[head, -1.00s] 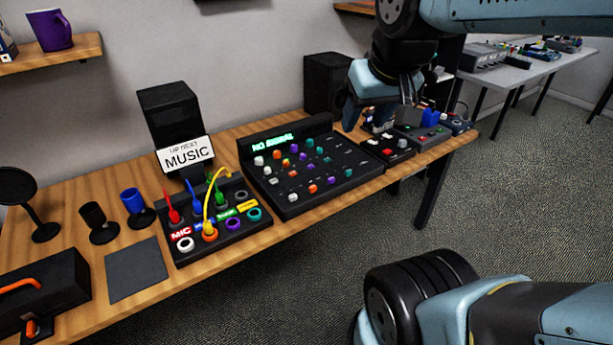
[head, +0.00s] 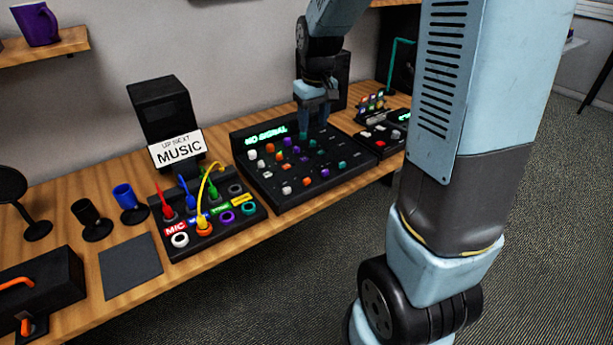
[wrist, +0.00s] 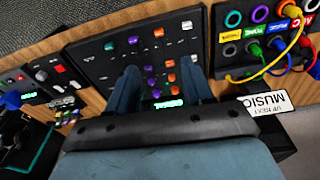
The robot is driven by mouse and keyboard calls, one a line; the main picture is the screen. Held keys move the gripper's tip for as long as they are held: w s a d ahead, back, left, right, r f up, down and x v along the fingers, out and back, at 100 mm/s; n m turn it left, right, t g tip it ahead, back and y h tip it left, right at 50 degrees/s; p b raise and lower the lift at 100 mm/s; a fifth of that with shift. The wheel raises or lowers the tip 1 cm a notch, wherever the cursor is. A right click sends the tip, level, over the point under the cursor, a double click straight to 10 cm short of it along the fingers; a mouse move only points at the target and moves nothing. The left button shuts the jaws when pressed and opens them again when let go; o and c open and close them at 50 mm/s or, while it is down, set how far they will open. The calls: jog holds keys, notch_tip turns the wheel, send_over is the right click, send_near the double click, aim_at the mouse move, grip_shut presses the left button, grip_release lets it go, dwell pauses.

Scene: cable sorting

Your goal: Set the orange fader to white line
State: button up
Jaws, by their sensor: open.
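The black mixer panel (head: 264,190) carries several rows of coloured caps and a lit green "NO SIGNAL" display. In the wrist view, orange caps show near the far edge (wrist: 158,32) and between my fingers (wrist: 171,78). Which one is the task's fader, and any white line, I cannot make out. My gripper (head: 315,128) is open above the panel's back right part, fingers pointing down. In the wrist view its fingers (wrist: 161,78) stand apart with caps visible between them.
A patch box (head: 180,252) with coloured plugs and a yellow cable stands left of the mixer, before a "MUSIC" sign (head: 180,150). A black controller (head: 378,138) stands to the right. A dark mat (head: 130,268) lies at the front left.

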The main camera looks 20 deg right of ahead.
jog(key=n+g, duration=0.1)
send_over(306, 179)
notch_tip(306, 179, down, 9)
notch_tip(306, 179, down, 14)
jog(key=shift+d+f, duration=0.1)
jog(key=shift+f, duration=0.05)
dwell(0.4)
grip_shut()
dwell(0.5)
